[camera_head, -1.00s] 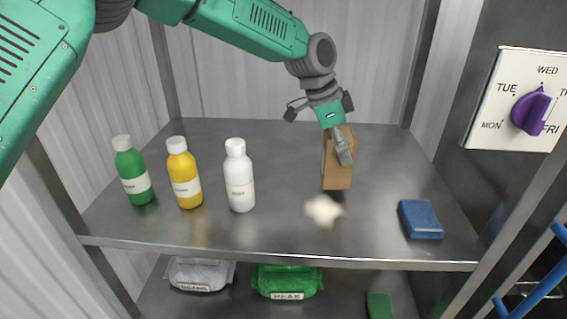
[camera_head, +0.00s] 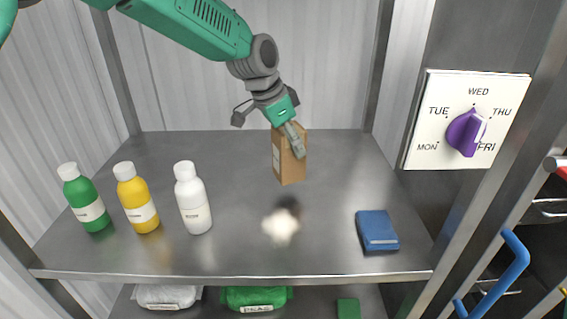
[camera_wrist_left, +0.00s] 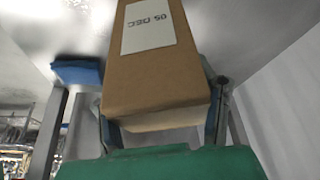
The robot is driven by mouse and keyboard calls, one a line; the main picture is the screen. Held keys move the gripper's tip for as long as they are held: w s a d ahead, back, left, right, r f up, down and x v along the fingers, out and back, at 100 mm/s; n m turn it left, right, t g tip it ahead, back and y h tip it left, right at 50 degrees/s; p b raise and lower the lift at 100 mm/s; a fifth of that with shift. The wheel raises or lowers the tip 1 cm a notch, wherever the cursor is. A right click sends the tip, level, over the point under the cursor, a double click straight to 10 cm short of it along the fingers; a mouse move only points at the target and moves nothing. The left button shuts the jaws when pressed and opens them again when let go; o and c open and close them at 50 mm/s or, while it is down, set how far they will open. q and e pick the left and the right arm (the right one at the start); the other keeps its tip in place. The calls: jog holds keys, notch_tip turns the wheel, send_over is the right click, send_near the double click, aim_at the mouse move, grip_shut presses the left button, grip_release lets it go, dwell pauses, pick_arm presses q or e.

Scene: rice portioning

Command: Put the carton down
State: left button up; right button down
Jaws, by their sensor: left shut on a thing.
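The carton (camera_head: 286,168) is a brown box with a pale label, in the head view above the metal shelf's rear middle. A dark shadow lies on the shelf below and apart from it, so it appears held in the air, roughly upright. My left gripper (camera_head: 295,140) is shut on its upper part. In the left wrist view the carton (camera_wrist_left: 155,75) fills the middle between the fingers, with a label that reads "05 DEC" upside down. My right gripper is not in view.
Green (camera_head: 86,203), yellow (camera_head: 139,203) and white (camera_head: 193,203) bottles stand at the shelf's left. A pale blurred patch (camera_head: 281,226) shows on the shelf in front of the carton. A blue block (camera_head: 377,231) lies at right. A day dial (camera_head: 466,132) is on the right wall.

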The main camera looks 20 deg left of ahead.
aim_at(279, 136)
pick_arm(q)
jog(key=shift+a+f, duration=0.35)
jog(key=shift+f, duration=0.4)
jog(key=f, duration=0.1)
jog(key=d+f, duration=0.1)
jog(key=f, duration=0.1)
jog(key=shift+d, duration=0.15)
jog(key=shift+d+f, duration=0.1)
jog(key=shift+d, duration=0.3)
jog(key=o, duration=1.3)
jog(key=shift+o, duration=1.3)
jog(key=shift+a, duration=0.15)
jog(key=shift+a+f, duration=0.1)
jog(key=shift+a, duration=0.6)
jog(key=shift+d+r, duration=0.2)
jog(key=v, duration=0.7)
jog(key=shift+s+d, duration=0.1)
jog(key=shift+a, duration=0.3)
